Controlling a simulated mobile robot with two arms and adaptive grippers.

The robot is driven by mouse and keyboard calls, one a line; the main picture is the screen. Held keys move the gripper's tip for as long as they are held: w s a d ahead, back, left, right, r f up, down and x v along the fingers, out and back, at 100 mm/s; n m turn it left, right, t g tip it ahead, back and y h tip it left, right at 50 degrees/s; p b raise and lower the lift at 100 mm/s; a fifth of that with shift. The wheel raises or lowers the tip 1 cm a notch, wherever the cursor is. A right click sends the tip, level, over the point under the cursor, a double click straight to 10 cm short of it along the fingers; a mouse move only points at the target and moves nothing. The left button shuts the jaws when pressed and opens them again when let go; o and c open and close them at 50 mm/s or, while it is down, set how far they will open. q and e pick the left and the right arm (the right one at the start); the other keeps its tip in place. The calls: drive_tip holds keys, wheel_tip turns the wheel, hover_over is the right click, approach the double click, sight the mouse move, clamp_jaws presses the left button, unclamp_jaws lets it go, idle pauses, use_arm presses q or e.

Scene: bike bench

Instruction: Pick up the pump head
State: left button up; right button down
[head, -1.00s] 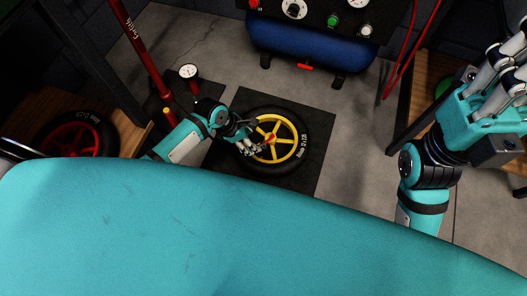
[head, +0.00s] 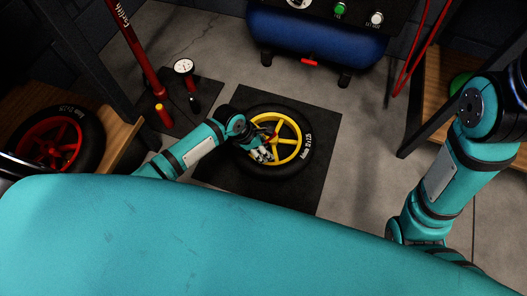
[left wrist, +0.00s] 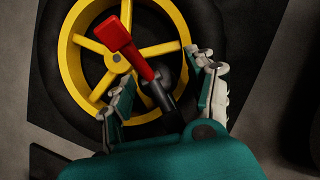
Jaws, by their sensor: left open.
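The pump head, with a red lever and black body, shows in the left wrist view (left wrist: 122,40) over the yellow-spoked wheel (left wrist: 72,62). My left gripper (left wrist: 165,76) is open, with one finger on each side of the black body. I cannot tell whether the fingers touch it. In the head view my left gripper (head: 264,148) is over the left part of the wheel (head: 303,150), largely hiding the pump head. My right arm rises at the right, and its gripper is outside the picture.
The wheel lies on a dark mat (head: 322,108). A gauge (head: 184,66) stands on another mat at the left. A red-rimmed wheel (head: 78,137) is by a wooden shelf at far left. A blue compressor (head: 318,38) stands behind. Bare floor lies right of the mat.

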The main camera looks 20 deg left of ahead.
use_arm(q)
clamp_jaws()
drive_tip(key=shift+w, duration=0.1)
idle(0.4)
